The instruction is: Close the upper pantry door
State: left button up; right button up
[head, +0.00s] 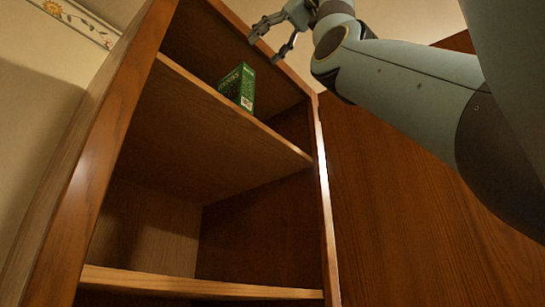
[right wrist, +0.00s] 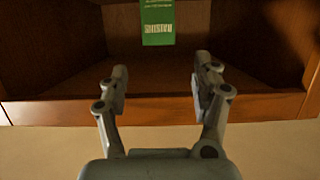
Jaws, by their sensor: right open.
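The upper pantry (head: 205,140) stands open in the head view, its wooden shelves showing. A wide wooden panel (head: 415,185), which looks like its door, is swung out to the right of the frame; my right arm covers its upper part. My right gripper (head: 265,48) is open and empty in front of the top of the cabinet, apart from the panel. In the right wrist view the open fingers (right wrist: 162,78) point toward the cabinet's inside. My left gripper is not in view.
A green box (head: 239,86) stands on the upper shelf (head: 235,115); it also shows in the right wrist view (right wrist: 157,22). The lower shelf (head: 200,287) looks empty where visible. A pale wall (head: 40,110) is at left.

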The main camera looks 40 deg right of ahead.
aim_at(409, 230)
jog(key=k+l, duration=0.1)
jog(key=k, duration=0.9)
